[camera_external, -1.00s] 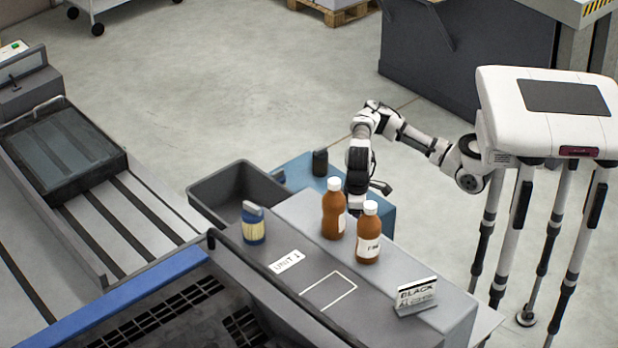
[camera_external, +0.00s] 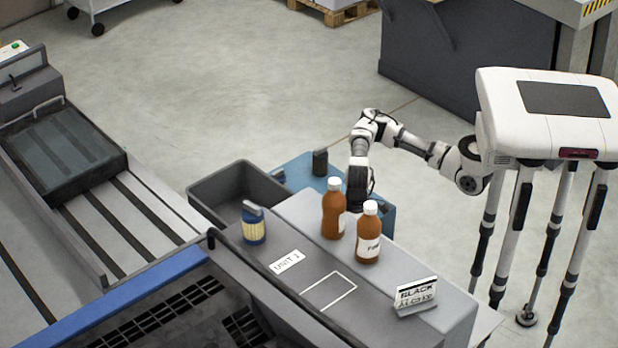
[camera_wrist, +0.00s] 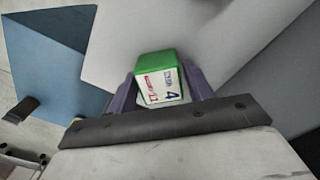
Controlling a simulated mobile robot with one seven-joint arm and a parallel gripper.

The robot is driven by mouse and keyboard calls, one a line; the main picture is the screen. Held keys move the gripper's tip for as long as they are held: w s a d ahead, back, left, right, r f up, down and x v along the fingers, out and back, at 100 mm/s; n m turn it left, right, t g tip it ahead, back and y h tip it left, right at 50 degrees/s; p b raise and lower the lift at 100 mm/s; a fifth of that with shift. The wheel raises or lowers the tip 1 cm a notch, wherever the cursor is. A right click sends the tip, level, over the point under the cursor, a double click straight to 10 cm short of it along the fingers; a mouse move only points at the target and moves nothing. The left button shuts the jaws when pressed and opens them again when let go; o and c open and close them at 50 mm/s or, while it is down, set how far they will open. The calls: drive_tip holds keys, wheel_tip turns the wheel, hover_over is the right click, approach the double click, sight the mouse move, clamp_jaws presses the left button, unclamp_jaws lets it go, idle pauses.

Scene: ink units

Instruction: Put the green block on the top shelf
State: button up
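The green block (camera_wrist: 152,66) shows in the wrist view, with a white label bearing red and blue print on its near face. The two purple fingers of my gripper (camera_wrist: 160,88) stand on either side of it, close against its sides. I cannot tell whether they press on it. In the external view my gripper and the block are hidden behind the bottles and the grey unit, below my wrist (camera_external: 360,185). The grey unit's top shelf (camera_external: 300,232) carries a "UNIT 1" label and an empty white outlined rectangle (camera_external: 330,291).
Two brown bottles (camera_external: 333,212) (camera_external: 368,235) stand on the grey unit near my arm. A blue-and-yellow container (camera_external: 253,224) stands to the left and a "BLACK" sign (camera_external: 416,296) to the right. A dark open bin (camera_external: 222,188) is beside a blue surface (camera_external: 292,170).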

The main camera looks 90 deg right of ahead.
drive_tip(key=shift+o, duration=1)
drive_tip(key=shift+r, duration=0.1)
wheel_tip(320, 180, up, 12)
drive_tip(key=p, duration=0.1)
drive_tip(key=shift+r, duration=0.15)
